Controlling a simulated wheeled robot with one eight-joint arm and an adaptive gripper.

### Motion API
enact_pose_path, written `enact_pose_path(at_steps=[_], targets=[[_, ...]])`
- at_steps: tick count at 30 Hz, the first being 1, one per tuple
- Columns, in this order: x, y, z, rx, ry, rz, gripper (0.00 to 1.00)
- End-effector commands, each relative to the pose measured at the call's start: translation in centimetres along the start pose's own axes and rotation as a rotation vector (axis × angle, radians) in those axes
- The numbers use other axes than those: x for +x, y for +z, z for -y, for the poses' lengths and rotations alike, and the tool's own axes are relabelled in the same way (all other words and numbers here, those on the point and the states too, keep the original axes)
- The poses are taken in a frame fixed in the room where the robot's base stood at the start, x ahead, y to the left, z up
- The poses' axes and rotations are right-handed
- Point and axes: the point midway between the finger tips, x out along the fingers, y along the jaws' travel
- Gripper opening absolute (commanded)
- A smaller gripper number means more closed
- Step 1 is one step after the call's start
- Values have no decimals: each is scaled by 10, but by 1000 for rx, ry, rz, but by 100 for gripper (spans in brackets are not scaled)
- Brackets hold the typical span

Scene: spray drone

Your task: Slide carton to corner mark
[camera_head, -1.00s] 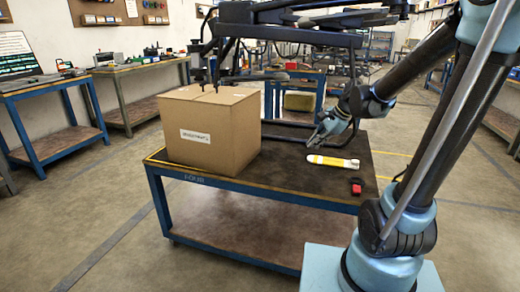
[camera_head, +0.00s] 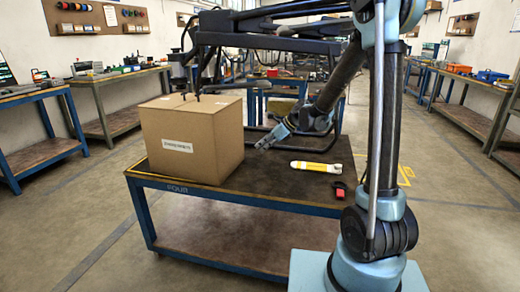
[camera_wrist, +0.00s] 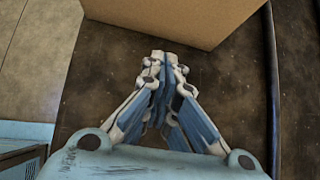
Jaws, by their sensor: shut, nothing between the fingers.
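A large brown carton (camera_head: 193,140) with a white label stands upright on the left part of a dark-topped, blue-framed table (camera_head: 295,183). My gripper (camera_head: 261,146) is to the right of the carton, low over the tabletop, with a gap between its tips and the carton's side. In the wrist view my gripper (camera_wrist: 160,56) is shut and empty, and the carton (camera_wrist: 180,18) is just ahead of its tips.
A yellow-and-white bottle (camera_head: 315,166) lies on the table right of my gripper. A small red-and-black object (camera_head: 339,192) lies near the right edge. A large black drone (camera_head: 265,42) overhangs the table, with parts close above the carton. Side benches stand left and right.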

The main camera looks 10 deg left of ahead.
Motion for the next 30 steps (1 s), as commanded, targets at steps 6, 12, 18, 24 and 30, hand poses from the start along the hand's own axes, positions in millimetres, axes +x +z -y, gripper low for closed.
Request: enact_pose_path(at_steps=[6, 12, 18, 24, 30], targets=[[33, 0, 0, -3, 1, 0, 0], [61, 0, -1, -3, 1, -1, 0], [87, 6, -1, -4, 2, 0, 0], [103, 22, -1, -3, 1, 0, 0], [109, 28, -1, -2, 0, -1, 0]])
